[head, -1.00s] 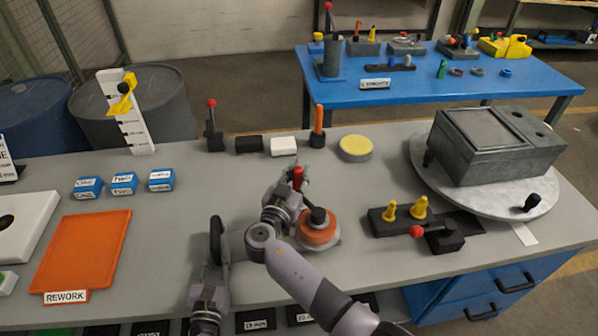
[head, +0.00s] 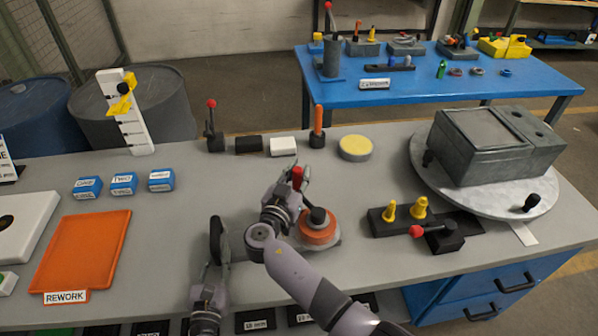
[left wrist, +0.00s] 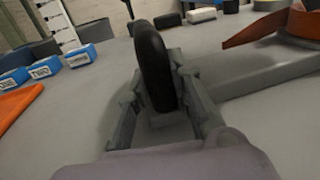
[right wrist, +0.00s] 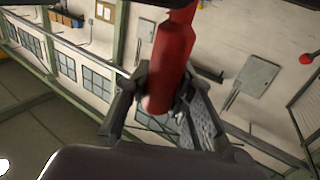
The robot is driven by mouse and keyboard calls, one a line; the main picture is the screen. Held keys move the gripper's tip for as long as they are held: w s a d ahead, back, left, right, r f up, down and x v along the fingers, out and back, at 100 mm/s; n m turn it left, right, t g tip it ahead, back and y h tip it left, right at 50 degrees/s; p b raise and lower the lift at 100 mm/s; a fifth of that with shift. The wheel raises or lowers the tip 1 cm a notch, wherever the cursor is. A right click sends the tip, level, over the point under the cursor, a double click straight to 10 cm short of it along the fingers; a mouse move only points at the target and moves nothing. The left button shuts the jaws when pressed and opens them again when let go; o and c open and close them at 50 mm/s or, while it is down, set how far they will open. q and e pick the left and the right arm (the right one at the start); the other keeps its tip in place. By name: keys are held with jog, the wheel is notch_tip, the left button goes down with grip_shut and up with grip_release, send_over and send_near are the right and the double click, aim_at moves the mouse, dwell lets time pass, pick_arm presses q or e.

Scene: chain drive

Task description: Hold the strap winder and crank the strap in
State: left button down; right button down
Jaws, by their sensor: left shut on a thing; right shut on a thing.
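The strap winder stands on the grey bench. Its orange drum (head: 318,231) with a black hub shows just right of my right arm, and in the left wrist view the drum (left wrist: 304,22) is at the top right. Its black grip (head: 216,240) is upright to the left. My left gripper (head: 215,258) is shut on this grip (left wrist: 154,65), with one finger on each side. My right gripper (head: 297,184) is shut on the red crank knob (head: 297,174), which fills the middle of the right wrist view (right wrist: 171,60). My right arm hides part of the winder.
An orange rework tray (head: 82,252) and blue labelled blocks (head: 123,184) lie to the left. A black fixture with yellow cones (head: 419,208) and a red-knobbed lever is to the right. A round yellow pad (head: 355,148) and small blocks stand behind. A grey housing (head: 490,145) sits on a turntable.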

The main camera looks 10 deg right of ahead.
jog(key=c, duration=1.4)
grip_release()
jog(key=shift+o, duration=0.2)
jog(key=shift+y, duration=0.3)
